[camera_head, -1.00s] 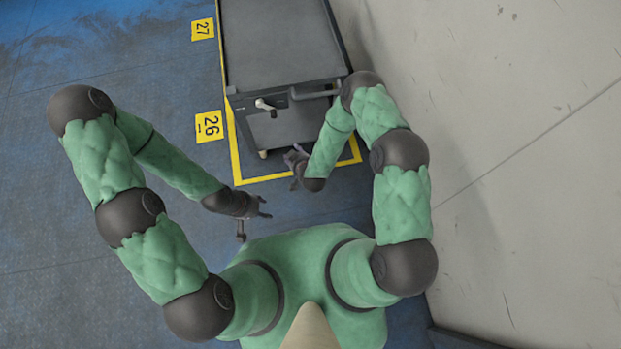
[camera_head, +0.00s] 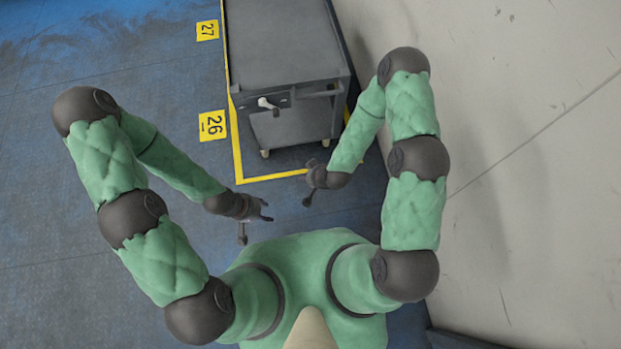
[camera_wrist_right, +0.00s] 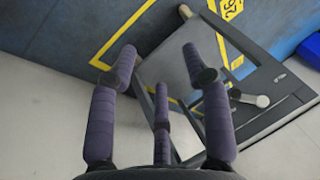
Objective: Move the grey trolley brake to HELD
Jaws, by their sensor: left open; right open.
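The grey trolley (camera_head: 288,52) stands inside a yellow floor outline, with its handle end toward me. The brake lever (camera_head: 268,104), with a pale knob, is on that end panel, left of the push bar (camera_head: 322,94). In the right wrist view the brake lever (camera_wrist_right: 248,98) shows at the right, beyond the fingers. My right gripper (camera_head: 309,180) is open and empty, below the trolley's end and apart from it. Its spread fingers (camera_wrist_right: 160,75) frame part of the trolley in the wrist view. My left gripper (camera_head: 255,222) is open and empty, lower left of the trolley.
A pale wall (camera_head: 500,120) runs along the right, close to my right arm. Yellow floor signs 26 (camera_head: 212,125) and 27 (camera_head: 207,30) lie left of the trolley. The blue floor (camera_head: 110,60) on the left is clear.

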